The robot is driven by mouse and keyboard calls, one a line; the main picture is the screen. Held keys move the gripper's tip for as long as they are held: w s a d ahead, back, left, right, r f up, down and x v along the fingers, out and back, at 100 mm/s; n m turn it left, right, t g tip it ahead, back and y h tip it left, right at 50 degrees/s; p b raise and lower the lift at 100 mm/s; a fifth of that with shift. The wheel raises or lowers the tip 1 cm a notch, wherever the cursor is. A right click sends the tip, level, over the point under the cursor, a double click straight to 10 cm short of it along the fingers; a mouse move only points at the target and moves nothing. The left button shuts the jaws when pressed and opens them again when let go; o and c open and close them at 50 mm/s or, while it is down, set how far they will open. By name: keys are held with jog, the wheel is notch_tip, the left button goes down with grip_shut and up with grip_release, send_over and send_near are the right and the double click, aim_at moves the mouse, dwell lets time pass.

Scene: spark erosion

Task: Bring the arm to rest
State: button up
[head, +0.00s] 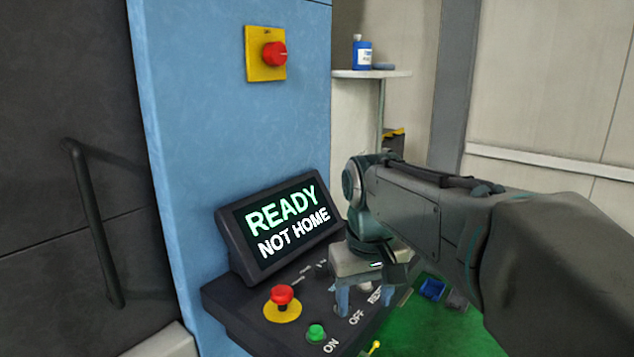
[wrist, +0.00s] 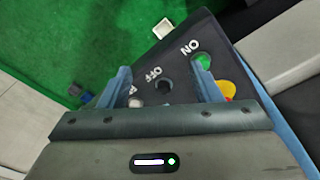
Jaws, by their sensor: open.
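My gripper (head: 360,304) hangs from my arm over the right part of the dark control panel (head: 237,309), its blue fingers apart and pointing down. In the wrist view, my open gripper (wrist: 163,76) has nothing between its fingers but the panel below, with the OFF label and a black button (wrist: 163,90). Whether the fingertips touch the panel cannot be told. The screen (head: 290,228) above the panel reads "READY NOT HOME". The green ON button (head: 316,333) and the red mushroom button (head: 281,296) are left of the gripper; part of the RESET label is hidden.
A blue machine column (head: 220,120) carries a red knob on a yellow plate (head: 266,53). A shelf (head: 372,74) at the back holds a blue bottle (head: 362,55). A dark handrail (head: 95,225) is at left. Green floor (head: 415,330) shows beyond the panel, with small boxes on it.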

jog(key=s+d+f+m+t, duration=0.1)
jog(key=s+d+f+m, duration=0.2)
jog(key=s+d+f, duration=0.4)
jog(key=s+f, duration=0.4)
jog(key=s, duration=0.1)
jog(key=shift+s+d+f+t, duration=0.15)
jog(key=shift+s+d+t, duration=0.1)
jog(key=shift+t, duration=0.15)
